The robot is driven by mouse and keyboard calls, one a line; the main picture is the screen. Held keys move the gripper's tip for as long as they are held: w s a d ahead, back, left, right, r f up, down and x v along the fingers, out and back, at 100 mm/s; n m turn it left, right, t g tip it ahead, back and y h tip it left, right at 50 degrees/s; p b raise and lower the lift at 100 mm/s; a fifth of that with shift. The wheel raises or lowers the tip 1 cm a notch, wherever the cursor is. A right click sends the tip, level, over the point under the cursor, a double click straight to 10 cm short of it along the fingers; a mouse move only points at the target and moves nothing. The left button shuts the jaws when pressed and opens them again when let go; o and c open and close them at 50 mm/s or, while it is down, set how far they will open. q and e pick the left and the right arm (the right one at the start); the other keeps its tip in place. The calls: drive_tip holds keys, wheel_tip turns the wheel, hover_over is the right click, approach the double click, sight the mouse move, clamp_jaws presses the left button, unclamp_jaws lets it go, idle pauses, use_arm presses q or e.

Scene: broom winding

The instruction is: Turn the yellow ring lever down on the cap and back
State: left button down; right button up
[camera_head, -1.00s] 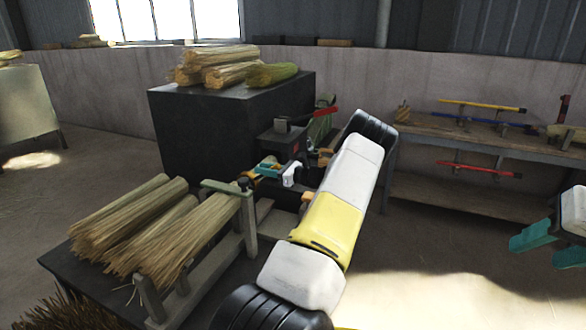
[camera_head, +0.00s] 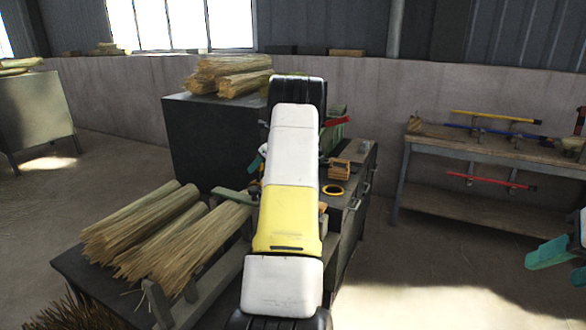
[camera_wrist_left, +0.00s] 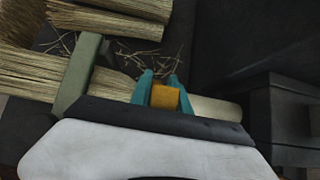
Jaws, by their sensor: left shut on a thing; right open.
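My left gripper (camera_wrist_left: 163,86) has teal fingers closed on the two sides of an orange-yellow piece (camera_wrist_left: 166,97) in the left wrist view. Only the piece's blunt face shows, so I cannot tell its whole shape or whether it is the ring lever. In the head view my left arm hides most of the gripper, and a bit of teal and white shows beside it. A yellow ring (camera_head: 333,191) lies on the bench right of my arm. The cap cannot be made out. My right gripper (camera_head: 553,266) is open and empty at the right edge.
Straw bundles (camera_head: 165,232) lie on the front table, near a grey-green frame post (camera_wrist_left: 82,75). A dark block (camera_head: 205,140) carries more straw. A side bench (camera_head: 480,155) with coloured handles stands right. Floor between is clear.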

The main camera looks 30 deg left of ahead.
use_arm(q)
drive_tip(key=shift+a+f+h, duration=0.2)
drive_tip(key=shift+a+h, duration=1.1)
drive_tip(key=shift+s, duration=0.1)
drive_tip(key=c, duration=1.2)
unclamp_jaws()
drive_tip(key=shift+a, duration=0.1)
drive_tip(key=shift+c, duration=0.2)
drive_tip(key=shift+v, duration=3.9)
